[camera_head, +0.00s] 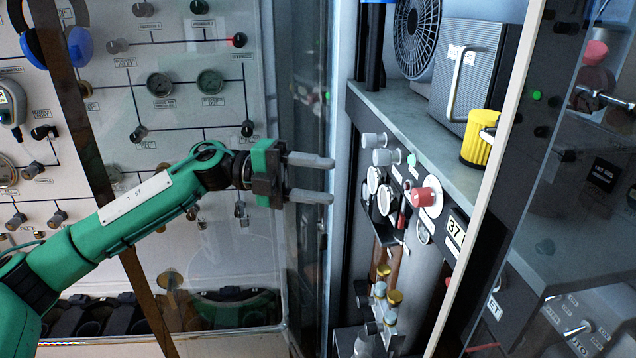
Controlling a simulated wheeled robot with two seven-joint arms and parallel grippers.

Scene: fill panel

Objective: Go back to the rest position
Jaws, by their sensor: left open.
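My left gripper (312,178) reaches in from the left on a green arm. Its two grey fingers are apart, with nothing between them. They point right, towards the edge of an open cabinet with a panel (435,225). The fingertips appear close to the cabinet's left frame, but I cannot tell if they touch it. The panel carries a red knob (424,198), grey knobs (374,140) and round gauges. My right gripper is not in view.
A wall panel (190,50) with knobs and gauges stands behind my left arm. The cabinet shelf (412,118) holds a fan (414,38), a grey box with a handle (482,62) and a yellow cup-shaped object (478,140). A glass door (560,225) stands at the right.

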